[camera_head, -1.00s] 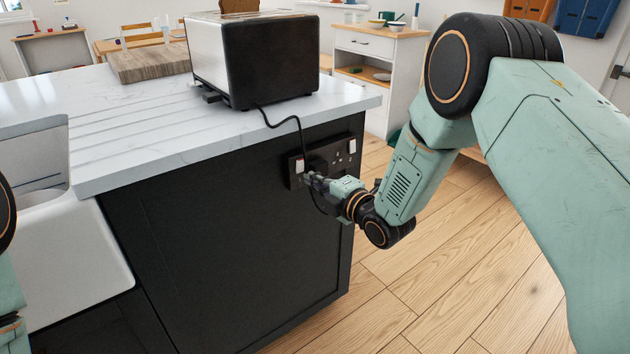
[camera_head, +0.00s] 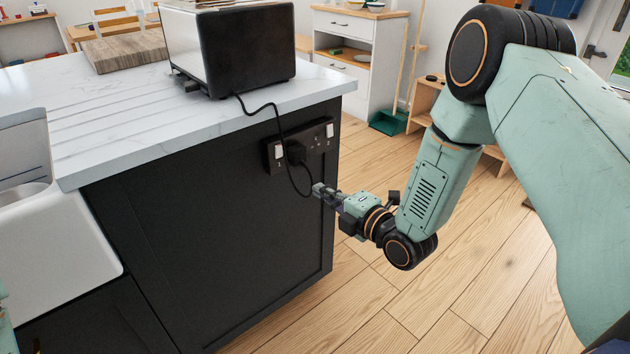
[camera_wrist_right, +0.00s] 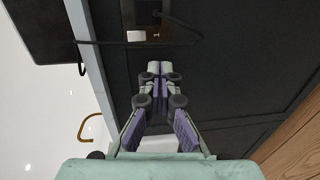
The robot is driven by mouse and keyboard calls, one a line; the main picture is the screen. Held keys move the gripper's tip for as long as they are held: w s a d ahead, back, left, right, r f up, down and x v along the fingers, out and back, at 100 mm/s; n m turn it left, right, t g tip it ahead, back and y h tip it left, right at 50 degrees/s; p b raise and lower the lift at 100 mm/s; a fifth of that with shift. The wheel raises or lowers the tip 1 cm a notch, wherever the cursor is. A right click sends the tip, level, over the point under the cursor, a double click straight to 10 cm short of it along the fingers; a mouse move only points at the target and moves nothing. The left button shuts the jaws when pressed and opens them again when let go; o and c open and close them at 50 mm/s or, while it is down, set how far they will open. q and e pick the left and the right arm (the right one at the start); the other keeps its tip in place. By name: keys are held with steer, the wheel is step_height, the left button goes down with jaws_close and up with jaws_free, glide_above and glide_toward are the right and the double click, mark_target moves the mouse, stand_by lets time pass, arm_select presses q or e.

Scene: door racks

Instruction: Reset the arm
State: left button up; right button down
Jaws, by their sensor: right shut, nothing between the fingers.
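My right gripper (camera_head: 318,189) is shut and empty, in front of the dark side panel of the counter, below and to the right of the black plug. In the right wrist view my right gripper (camera_wrist_right: 153,68) shows its two fingers together at the tips. The black plug (camera_head: 296,152) sits in the left part of the double wall socket (camera_head: 318,138). Its cord hangs in a loop close to the fingertips, and I cannot tell if they touch. My left gripper is not in view; only a sliver of the left arm shows at the left edge.
A black and silver toaster (camera_head: 246,52) stands on the white countertop (camera_head: 130,120). A white sink (camera_head: 60,250) is at the left. A white cabinet (camera_head: 362,70) stands behind.

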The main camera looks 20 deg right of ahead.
steer(key=shift+s+d, duration=0.2)
steer(key=shift+s, duration=0.05)
steer(key=shift+a, duration=0.1)
steer(key=s+d+f+m+g+h, duration=0.1)
steer(key=s+f+m+g+h, duration=0.35)
steer(key=s+f+m, duration=0.8)
steer(key=s+f+m+g, duration=0.2)
steer(key=s+m+g, duration=0.1)
steer(key=s, duration=0.6)
steer(key=s+f+m+g, duration=0.3)
steer(key=s+g, duration=0.1)
steer(key=s, duration=0.5)
steer(key=s+f+m+g+h, duration=0.1)
steer(key=s+m+g, duration=0.3)
steer(key=s, duration=0.5)
steer(key=shift+a+f, duration=0.15)
steer(key=shift+f, duration=0.55)
